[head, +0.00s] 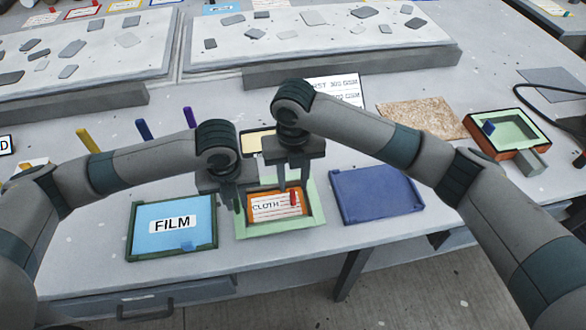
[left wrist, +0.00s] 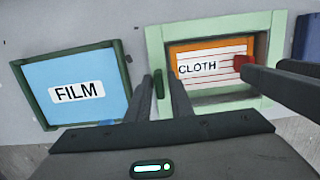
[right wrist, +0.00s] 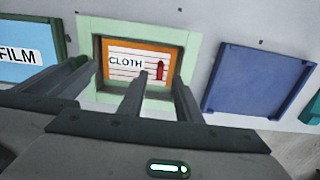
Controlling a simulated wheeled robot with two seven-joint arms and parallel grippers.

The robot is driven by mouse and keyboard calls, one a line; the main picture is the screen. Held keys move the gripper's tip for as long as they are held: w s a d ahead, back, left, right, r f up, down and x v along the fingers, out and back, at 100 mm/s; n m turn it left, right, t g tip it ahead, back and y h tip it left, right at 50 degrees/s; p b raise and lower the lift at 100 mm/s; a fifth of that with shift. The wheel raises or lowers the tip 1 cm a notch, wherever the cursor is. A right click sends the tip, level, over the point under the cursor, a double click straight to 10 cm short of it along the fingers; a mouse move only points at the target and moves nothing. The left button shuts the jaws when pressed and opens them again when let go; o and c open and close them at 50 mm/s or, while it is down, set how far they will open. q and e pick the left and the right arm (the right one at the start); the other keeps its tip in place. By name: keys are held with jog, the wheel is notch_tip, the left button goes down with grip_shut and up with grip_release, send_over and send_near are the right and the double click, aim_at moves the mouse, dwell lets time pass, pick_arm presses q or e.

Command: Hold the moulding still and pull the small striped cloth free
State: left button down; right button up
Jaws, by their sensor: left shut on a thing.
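The pale green moulding (head: 310,187) lies on the bench as a square frame around an orange recess. The small striped cloth (head: 268,206), white with red lines and marked CLOTH, lies flat inside it. A red tab (right wrist: 160,70) stands at the cloth's right side. My left gripper (head: 230,203) is shut on a dark green tab (left wrist: 158,84) at the moulding's left rim. My right gripper (head: 288,184) is above the cloth's right part, its fingers apart on either side of the red tab, with gaps visible in the right wrist view.
A light blue panel marked FILM (head: 172,208) in a dark green frame lies just left of the moulding. An empty blue tray (head: 376,196) lies to the right. The bench's front edge is close below. A brown speckled sheet (head: 420,118) lies behind right.

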aim_at(293, 192)
jog(key=shift+f, duration=3)
grip_shut()
jog(key=shift+r, duration=1.8)
jog(key=shift+r, duration=0.35)
pick_arm(q)
jog(key=shift+d, duration=0.1)
pick_arm(e)
jog(key=shift+a+r, duration=0.1)
jog(key=shift+r, duration=0.45)
jog(key=shift+r, duration=2.4)
